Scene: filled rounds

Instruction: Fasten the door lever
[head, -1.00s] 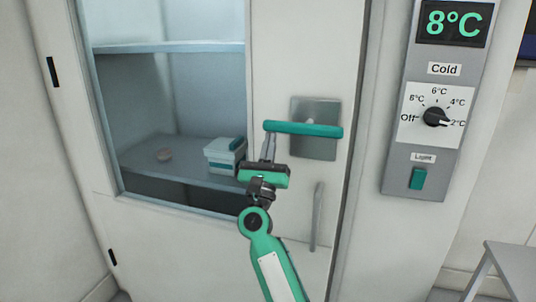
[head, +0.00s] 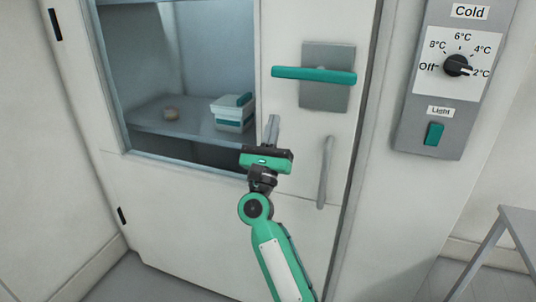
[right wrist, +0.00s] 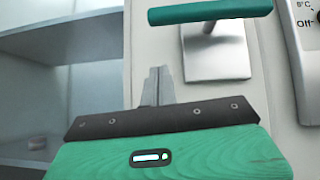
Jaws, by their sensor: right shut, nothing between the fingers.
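The door lever (head: 314,75) is a teal bar lying nearly level across a grey metal plate (head: 325,97) on the white door (head: 290,150). The lever also shows at the top of the right wrist view (right wrist: 210,11), above its plate (right wrist: 215,55). My right gripper (head: 272,122) is shut and empty. Its fingertips are below the lever's left end and apart from it. In the right wrist view the closed fingers (right wrist: 157,78) point up, left of the plate and below the lever. My left gripper is not in view.
A grey vertical handle (head: 325,172) stands below the plate. A control panel (head: 457,75) is to the right, and a grey table (head: 515,225) at lower right.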

